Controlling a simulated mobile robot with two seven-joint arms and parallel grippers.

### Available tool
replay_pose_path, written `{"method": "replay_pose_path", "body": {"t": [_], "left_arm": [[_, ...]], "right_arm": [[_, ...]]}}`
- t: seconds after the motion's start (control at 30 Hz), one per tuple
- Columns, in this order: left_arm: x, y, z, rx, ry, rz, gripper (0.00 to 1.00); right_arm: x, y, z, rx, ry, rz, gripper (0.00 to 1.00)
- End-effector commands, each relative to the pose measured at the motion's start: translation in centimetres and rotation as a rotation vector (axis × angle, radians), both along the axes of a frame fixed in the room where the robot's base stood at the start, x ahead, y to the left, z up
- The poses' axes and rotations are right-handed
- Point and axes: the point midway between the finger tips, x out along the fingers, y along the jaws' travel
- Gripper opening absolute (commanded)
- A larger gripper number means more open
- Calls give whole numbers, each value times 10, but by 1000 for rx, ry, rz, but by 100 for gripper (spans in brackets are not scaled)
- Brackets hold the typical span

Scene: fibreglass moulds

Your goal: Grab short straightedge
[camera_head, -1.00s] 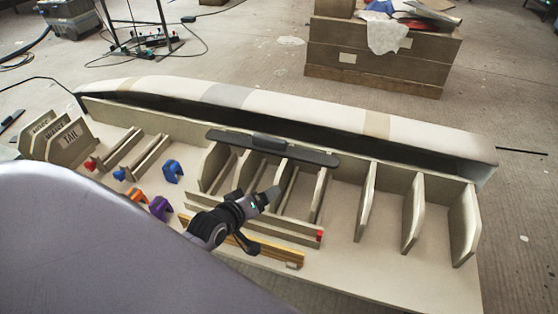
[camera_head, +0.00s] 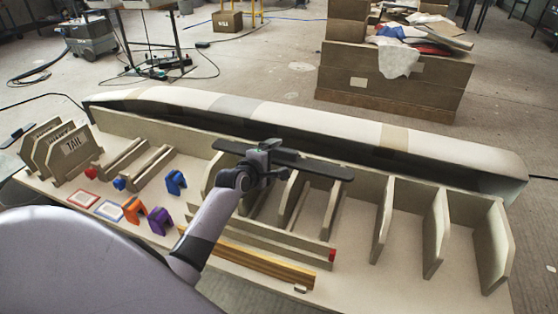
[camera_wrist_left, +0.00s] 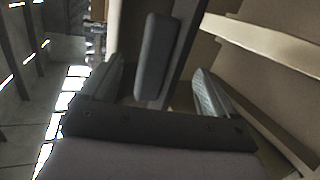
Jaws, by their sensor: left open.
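A dark straightedge (camera_head: 320,170) with a raised grip lies across the tops of the mould's ribs, along its back wall. My left gripper (camera_head: 268,151) is at the middle of it, over the grip, and hides part of it. In the left wrist view the grey grip (camera_wrist_left: 156,55) sits ahead of and between the two spread fingers of my left gripper (camera_wrist_left: 155,90), with gaps on both sides. The fingers are open and hold nothing. My right gripper is not in view.
The mould (camera_head: 405,255) has upright ribs (camera_head: 435,235) to the right of my gripper. A yellow bar (camera_head: 265,264) lies along its front. Orange (camera_head: 133,210), purple (camera_head: 160,220) and blue (camera_head: 175,182) clips stand at left. A wooden crate (camera_head: 390,85) stands behind on the floor.

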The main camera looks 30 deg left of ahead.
Motion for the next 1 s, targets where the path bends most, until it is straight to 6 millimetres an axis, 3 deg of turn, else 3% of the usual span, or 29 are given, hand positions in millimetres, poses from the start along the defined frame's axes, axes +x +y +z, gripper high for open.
{"method": "replay_pose_path", "body": {"t": [0.2, 0.5, 0.57, 0.7, 0.8, 1.0], "left_arm": [[19, 3, -8, 2, -1, 0, 89], [21, 3, -8, 2, 0, 0, 89], [21, 3, -8, 2, 0, 0, 73], [21, 3, -8, 2, 0, 0, 27], [21, 3, -8, 2, 0, 0, 0], [22, 3, -6, 3, -3, 1, 0]], "right_arm": [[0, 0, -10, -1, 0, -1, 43], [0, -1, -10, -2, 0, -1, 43], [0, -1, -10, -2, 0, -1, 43], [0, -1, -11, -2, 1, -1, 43], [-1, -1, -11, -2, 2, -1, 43], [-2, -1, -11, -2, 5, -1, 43]]}}
